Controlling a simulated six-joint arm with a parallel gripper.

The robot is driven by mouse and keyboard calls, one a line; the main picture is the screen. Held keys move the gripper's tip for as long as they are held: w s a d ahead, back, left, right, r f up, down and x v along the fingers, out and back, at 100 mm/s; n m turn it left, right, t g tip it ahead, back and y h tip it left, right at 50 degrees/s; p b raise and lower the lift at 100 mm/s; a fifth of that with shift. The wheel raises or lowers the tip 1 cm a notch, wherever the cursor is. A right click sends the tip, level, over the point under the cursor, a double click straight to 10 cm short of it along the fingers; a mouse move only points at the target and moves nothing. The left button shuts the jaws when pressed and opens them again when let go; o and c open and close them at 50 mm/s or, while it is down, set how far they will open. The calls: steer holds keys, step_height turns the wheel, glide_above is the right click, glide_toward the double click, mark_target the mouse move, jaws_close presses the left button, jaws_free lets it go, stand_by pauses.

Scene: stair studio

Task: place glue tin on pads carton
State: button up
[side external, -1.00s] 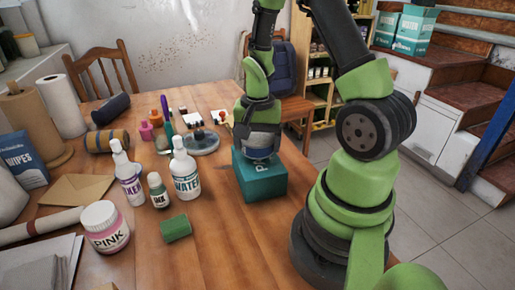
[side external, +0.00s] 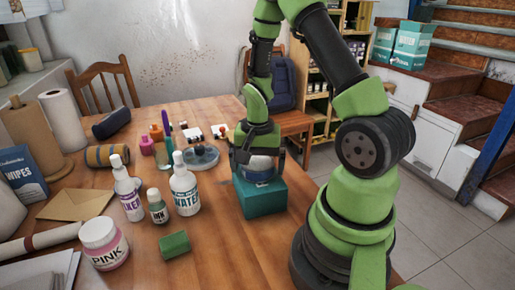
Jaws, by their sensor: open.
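The teal pads carton (side external: 264,198) stands on the wooden table near my arm's base. The glue tin (side external: 259,170), pale with a blue band, sits on top of the carton and looks upright. My gripper (side external: 258,168) is above the carton, pointing down, with its dark fingers open on either side of the tin. The gripper hides the top of the tin. Whether a finger still touches the tin is too small to tell.
Left of the carton stand a water bottle (side external: 185,188), an ink bottle (side external: 157,207) and another white bottle (side external: 127,190). A green block (side external: 174,244) and a pink jar (side external: 103,244) are nearer the front. The table in front of the carton is clear.

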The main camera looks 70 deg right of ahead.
mark_target(257, 163)
step_height(257, 163, up, 12)
steer(key=s+a+r+n+t+y, duration=0.1)
steer(key=s+a+r+n+t, duration=0.2)
steer(key=a+r+n, duration=0.2)
steer(key=s+a+r+n+t+y, duration=0.1)
steer(key=s+a+r+n+t, duration=0.3)
steer(key=a, duration=0.6)
step_height(257, 163, up, 3)
steer(key=shift+f+n, duration=0.2)
steer(key=shift+n, duration=0.5)
